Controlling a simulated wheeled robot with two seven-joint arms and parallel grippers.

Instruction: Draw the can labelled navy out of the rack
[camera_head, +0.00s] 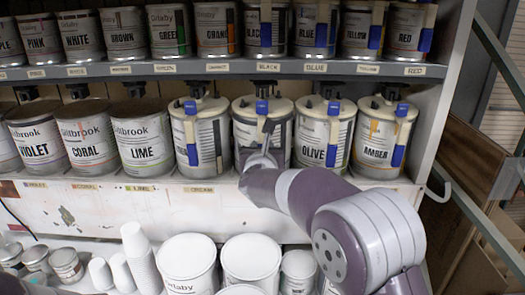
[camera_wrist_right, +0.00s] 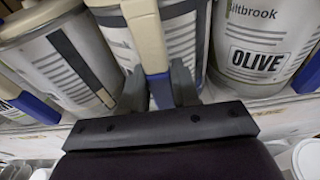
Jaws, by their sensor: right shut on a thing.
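The middle-shelf can (camera_head: 279,140) between the shelf-tagged cream can and the olive can has its name hidden, so I cannot read whether it says navy. It has a cream and blue front handle (camera_head: 262,107). My right gripper (camera_head: 262,158) is in front of this can. In the wrist view, its two fingers (camera_wrist_right: 158,92) stand either side of the blue lower part of the handle (camera_wrist_right: 160,88), shut on it. The can stands upright in the row. My left gripper is not in view.
The olive can (camera_head: 322,130) is close on the right, with the amber can (camera_head: 378,138) beyond. The cream can (camera_head: 198,138) is close on the left. The upper shelf (camera_head: 215,68) is overhead. White tubs (camera_head: 187,262) and cups stand below. A post (camera_head: 450,100) bounds the right.

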